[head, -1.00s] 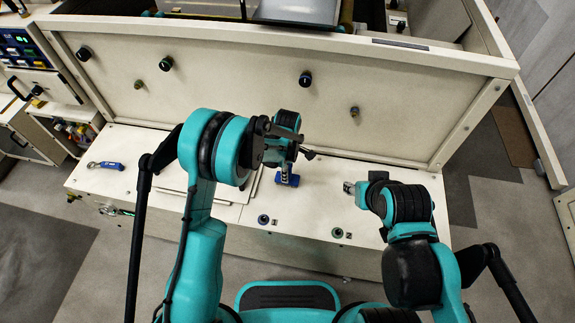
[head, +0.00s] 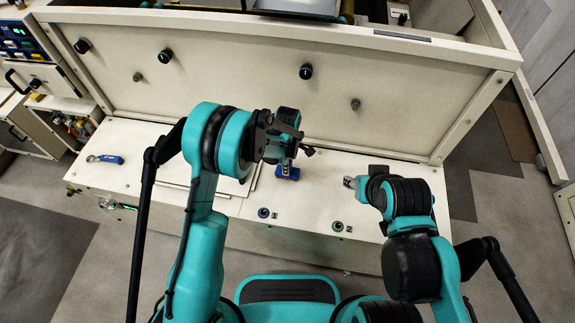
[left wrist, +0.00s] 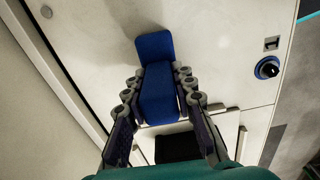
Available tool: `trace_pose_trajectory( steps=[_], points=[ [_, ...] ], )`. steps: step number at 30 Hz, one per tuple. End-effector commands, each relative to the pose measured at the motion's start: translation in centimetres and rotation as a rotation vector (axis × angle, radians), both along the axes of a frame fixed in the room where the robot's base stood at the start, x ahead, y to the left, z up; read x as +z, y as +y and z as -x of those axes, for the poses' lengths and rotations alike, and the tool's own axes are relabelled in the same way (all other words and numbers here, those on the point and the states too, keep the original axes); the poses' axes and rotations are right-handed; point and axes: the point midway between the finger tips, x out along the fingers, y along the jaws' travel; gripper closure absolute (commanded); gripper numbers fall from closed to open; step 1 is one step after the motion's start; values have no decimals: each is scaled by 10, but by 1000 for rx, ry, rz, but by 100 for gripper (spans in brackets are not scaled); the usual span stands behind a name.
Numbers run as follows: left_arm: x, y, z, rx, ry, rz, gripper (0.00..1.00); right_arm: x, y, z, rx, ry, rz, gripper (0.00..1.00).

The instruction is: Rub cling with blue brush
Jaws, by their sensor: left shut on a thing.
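The blue brush (head: 287,173) is in the head view at the middle of the cream ledge. My left gripper (head: 284,163) reaches down over it. The left wrist view shows the blue brush (left wrist: 156,47) between the two jointed fingers of my left gripper (left wrist: 160,88), which are shut on it. I cannot tell whether the brush touches the ledge. My right gripper (head: 350,182) hangs over the ledge to the right, apart from the brush, and its fingers are too small to read. I cannot pick out any cling for certain.
An upright cream panel (head: 230,85) with several knobs stands behind the ledge (head: 325,185). A blue-handled tool (head: 105,159) lies at the ledge's left end. Two small controls (head: 263,213) sit near its front edge. Thin plates lie left of the brush. The ledge between my grippers is clear.

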Motion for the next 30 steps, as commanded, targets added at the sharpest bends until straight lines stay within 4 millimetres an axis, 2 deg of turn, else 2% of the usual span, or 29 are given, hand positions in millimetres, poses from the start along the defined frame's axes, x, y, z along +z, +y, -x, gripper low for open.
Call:
trace_pose_trajectory(
  steps=[11, 30],
  points=[
    [2, 0, 0, 0, 0, 0, 100, 1, 0, 0, 0, 0, 0, 60],
    [54, 0, 0, 0, 0, 0, 100, 30, 0, 0, 0, 0, 0, 60]
  ],
)
